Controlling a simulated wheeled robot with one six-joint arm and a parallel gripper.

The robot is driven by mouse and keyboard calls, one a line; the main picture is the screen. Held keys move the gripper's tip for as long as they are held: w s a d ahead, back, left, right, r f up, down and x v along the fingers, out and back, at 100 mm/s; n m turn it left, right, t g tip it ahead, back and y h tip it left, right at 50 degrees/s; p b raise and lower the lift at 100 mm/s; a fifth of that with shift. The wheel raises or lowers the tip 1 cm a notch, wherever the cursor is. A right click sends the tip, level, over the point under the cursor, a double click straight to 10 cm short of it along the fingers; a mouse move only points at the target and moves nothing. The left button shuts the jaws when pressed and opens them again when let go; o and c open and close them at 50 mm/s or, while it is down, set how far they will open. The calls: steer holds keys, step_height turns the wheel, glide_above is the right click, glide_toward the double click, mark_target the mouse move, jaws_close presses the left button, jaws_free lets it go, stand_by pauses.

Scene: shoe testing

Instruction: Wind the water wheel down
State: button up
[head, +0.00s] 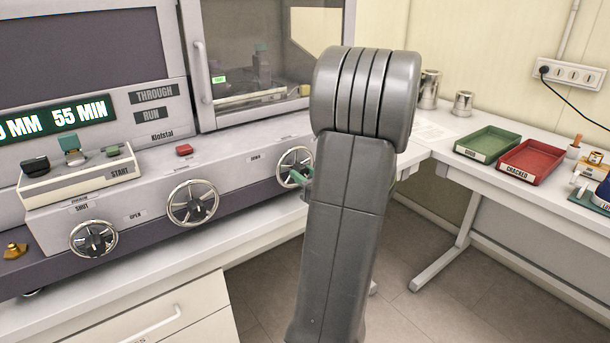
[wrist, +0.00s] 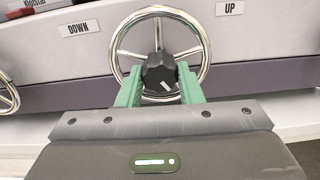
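The water wheel (wrist: 197,27) is a silver spoked handwheel with a black hub (wrist: 158,70), on the front panel between a DOWN label and an UP label. It also shows in the head view (head: 294,151), partly hidden behind my arm. My gripper (wrist: 160,82) is in front of it, with one green finger on each side of the hub. The fingers stand apart, about a hub's width. I cannot tell whether they touch the hub. A pale mark on the hub points low and slightly right. In the head view the green fingertips (head: 301,175) show at the wheel's lower right.
Two more handwheels, one in the middle (head: 193,203) and one at the left (head: 93,238), sit on the same panel. A red button (head: 183,150) is above. A green tray (head: 488,132) and a red CRACKED tray (head: 531,178) stand on the right bench.

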steer(key=shift+f+n+b, duration=0.15)
steer(key=shift+n+b, duration=0.25)
steer(key=shift+b, duration=0.3)
steer(key=n+b, duration=1.6)
steer(key=b, duration=0.7)
steer(key=shift+n+b, duration=0.35)
steer(key=shift+n, duration=0.05)
steer(key=shift+d+r, duration=0.1)
steer(key=shift+r, duration=0.1)
steer(key=o, duration=1)
steer(key=p+v, duration=0.1)
steer(key=v, duration=1.2)
steer(key=shift+s+d, duration=0.25)
steer(key=shift+s, duration=0.05)
